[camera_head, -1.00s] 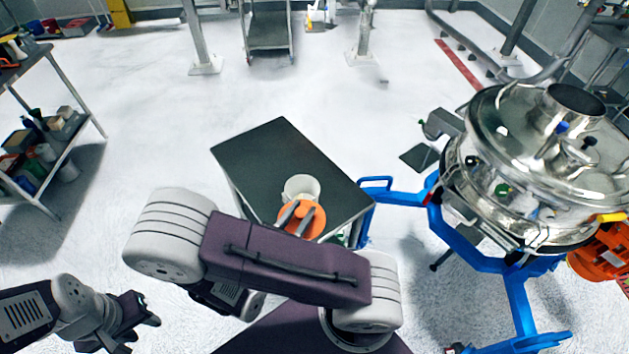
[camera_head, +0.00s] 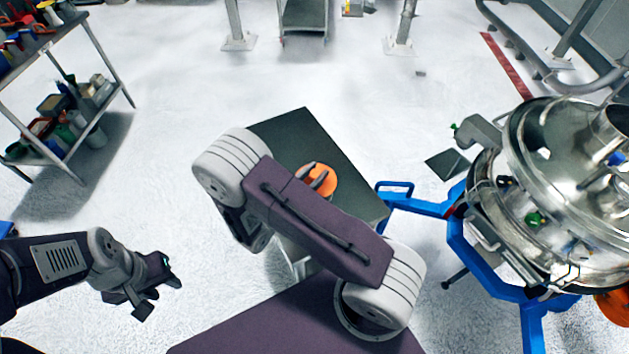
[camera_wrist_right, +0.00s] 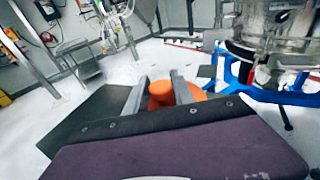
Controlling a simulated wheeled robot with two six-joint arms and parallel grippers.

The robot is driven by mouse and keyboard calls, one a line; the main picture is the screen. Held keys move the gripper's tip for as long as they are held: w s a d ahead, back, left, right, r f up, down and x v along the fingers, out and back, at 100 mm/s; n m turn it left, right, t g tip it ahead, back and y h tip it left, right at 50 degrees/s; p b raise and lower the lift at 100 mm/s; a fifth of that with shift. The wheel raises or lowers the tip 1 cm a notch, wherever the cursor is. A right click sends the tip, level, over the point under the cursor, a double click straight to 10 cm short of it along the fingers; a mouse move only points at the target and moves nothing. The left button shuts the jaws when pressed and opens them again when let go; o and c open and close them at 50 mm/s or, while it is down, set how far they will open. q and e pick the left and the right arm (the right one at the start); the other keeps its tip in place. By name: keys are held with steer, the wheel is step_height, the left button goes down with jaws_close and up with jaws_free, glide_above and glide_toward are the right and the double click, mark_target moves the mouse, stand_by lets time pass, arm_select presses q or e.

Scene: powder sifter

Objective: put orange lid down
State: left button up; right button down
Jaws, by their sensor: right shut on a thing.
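The orange lid (camera_head: 329,184) is over the dark-topped table (camera_head: 345,160) in the head view. In the right wrist view its disc (camera_wrist_right: 199,95) and round knob (camera_wrist_right: 160,90) show. My right gripper (camera_head: 314,175) is shut on the lid, with its two fingers (camera_wrist_right: 160,96) on either side of the knob. I cannot tell whether the lid touches anything below. My left gripper (camera_head: 160,288) is open and empty over the floor at the lower left.
The steel sifter (camera_head: 555,200) on its blue frame (camera_head: 470,255) stands to the right of the table. A shelf cart (camera_head: 75,115) with containers stands at the left. The far part of the tabletop is clear.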

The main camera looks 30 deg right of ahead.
steer(key=shift+w+f, duration=0.15)
steer(key=shift+w, duration=0.1)
steer(key=shift+a, duration=0.15)
step_height(320, 180, down, 4)
steer(key=shift+r, duration=0.2)
steer(key=shift+f, duration=0.25)
steer(key=shift+s, duration=0.1)
steer(key=shift+f, duration=0.3)
steer(key=c, duration=1.1)
jaws_free()
steer(key=shift+r, duration=0.1)
